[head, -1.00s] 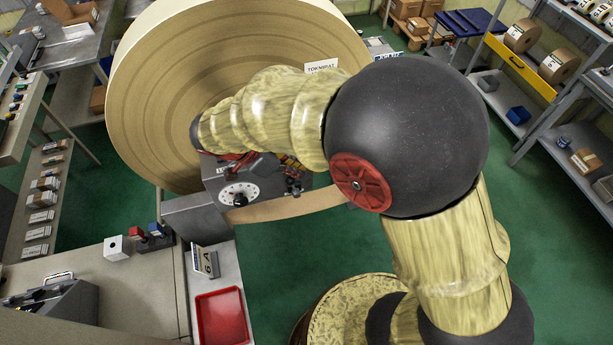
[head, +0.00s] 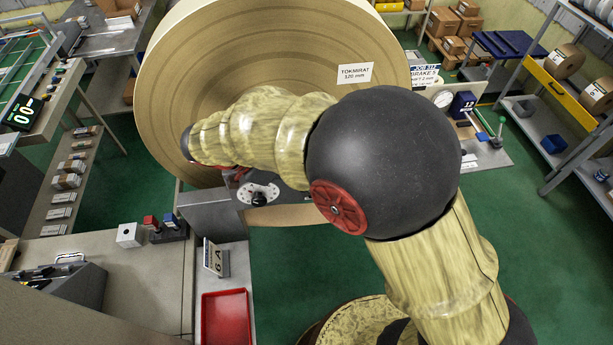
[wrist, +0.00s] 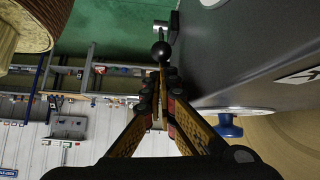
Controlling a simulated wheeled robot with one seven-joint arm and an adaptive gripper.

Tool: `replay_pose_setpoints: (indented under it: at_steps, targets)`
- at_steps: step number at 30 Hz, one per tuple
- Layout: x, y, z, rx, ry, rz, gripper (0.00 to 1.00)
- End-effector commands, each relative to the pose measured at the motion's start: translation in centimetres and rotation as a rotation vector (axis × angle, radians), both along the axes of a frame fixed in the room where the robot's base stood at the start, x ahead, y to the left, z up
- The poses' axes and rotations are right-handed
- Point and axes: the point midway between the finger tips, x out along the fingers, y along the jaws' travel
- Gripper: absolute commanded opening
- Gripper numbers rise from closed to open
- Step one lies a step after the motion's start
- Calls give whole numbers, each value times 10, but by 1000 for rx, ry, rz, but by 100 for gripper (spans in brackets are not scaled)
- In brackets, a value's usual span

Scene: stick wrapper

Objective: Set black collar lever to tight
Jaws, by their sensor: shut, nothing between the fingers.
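In the wrist view, a black ball knob (wrist: 161,50) shows just beyond my fingertips, in front of a short grey cylinder (wrist: 161,28). It looks like the end of a lever, but I cannot tell for sure that it is the black collar lever, nor its setting. My gripper (wrist: 160,88) is shut and empty, its fingers pointing at the knob; contact is unclear. A dark grey housing (wrist: 250,60) stands close on the right. In the head view, my arm hides the gripper and most of the machine head; a white dial with a black knob (head: 258,196) shows below the arm.
A large paper roll (head: 220,60) stands behind my arm. A blue knob (wrist: 228,127) sits under the housing in the wrist view. A red tray (head: 226,318) lies at the front, and a brake stand (head: 440,97) stands at the right. Green floor is free at lower right.

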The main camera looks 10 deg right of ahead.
Motion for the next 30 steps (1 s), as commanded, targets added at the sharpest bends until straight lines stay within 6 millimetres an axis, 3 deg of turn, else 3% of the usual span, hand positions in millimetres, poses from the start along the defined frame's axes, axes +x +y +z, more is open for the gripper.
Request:
replay_pose_setpoints:
  at_steps: [11, 24, 30]
  targets:
    - [0, 11, 8, 5, -3, 3, 0]
    - [-5, 72, 64, 3, -1, 3, 0]
    - [-6, 86, 77, 1, -1, 1, 0]
